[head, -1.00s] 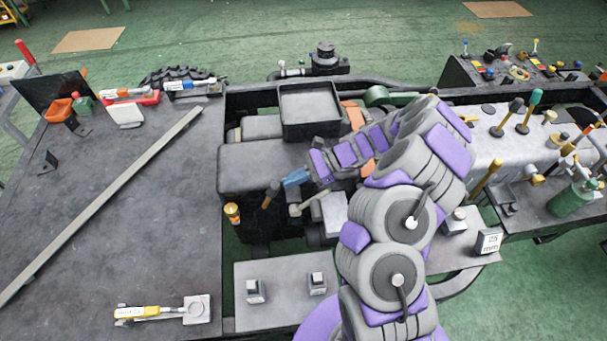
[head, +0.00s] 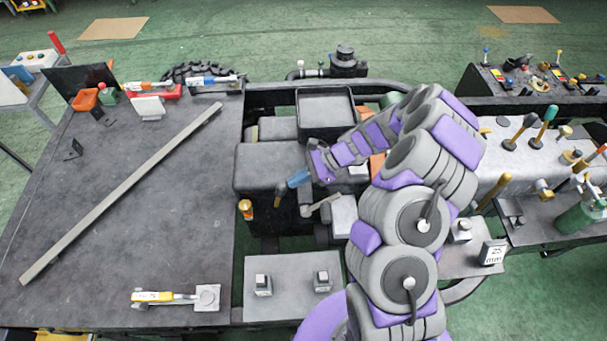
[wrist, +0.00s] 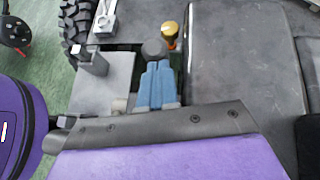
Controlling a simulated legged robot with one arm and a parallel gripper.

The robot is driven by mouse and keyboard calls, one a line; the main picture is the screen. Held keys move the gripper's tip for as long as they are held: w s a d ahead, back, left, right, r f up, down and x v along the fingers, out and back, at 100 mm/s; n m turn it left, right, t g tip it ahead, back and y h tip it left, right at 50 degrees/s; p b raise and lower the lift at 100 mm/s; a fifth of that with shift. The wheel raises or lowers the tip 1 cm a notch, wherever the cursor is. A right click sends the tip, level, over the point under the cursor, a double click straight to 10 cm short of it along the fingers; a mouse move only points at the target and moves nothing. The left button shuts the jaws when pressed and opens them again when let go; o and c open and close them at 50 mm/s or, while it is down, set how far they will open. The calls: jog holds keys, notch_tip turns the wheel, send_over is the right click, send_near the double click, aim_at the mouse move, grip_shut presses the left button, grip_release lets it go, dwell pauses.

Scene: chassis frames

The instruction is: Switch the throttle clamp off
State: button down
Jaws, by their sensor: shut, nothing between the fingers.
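My gripper (head: 292,181) has blue fingers, shut and empty, over the middle of the chassis. In the wrist view the fingers (wrist: 157,68) lie side by side, just short of a dark round-topped lever (wrist: 153,48). This lever also shows in the head view (head: 280,191), just left of the fingertips. I cannot tell whether they touch. An orange-yellow knob (head: 246,209) stands farther left; it shows in the wrist view (wrist: 171,30). No label marks the throttle clamp. Handled clamps lie on the left table: yellow (head: 166,297), orange (head: 148,86) and blue (head: 212,80).
A dark box-like block (head: 265,167) and a black tray (head: 325,112) are close to my gripper. A grey plate (head: 292,296) with two small blocks lies in front. Several levers (head: 530,128) stand at the right. The left table (head: 75,180) carries a long bar.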

jog(key=a+h+p, duration=0.1)
jog(key=a+p, duration=0.1)
jog(key=a+r+h+p, duration=0.1)
jog(key=a+h+p, duration=0.1)
jog(key=p, duration=0.1)
jog(key=a+r+h+p, duration=0.1)
jog(key=a+p, duration=0.1)
jog(key=p, duration=0.1)
jog(key=shift+s+a+r+h, duration=0.1)
jog(key=shift+h, duration=0.2)
jog(key=shift+a+f+h+p, duration=0.15)
jog(key=shift+a+h+p, duration=0.1)
jog(key=shift+a+p, duration=0.35)
jog(key=shift+a+f+h+p, duration=0.1)
jog(key=shift+a+h+p, duration=0.2)
jog(key=shift+a, duration=0.4)
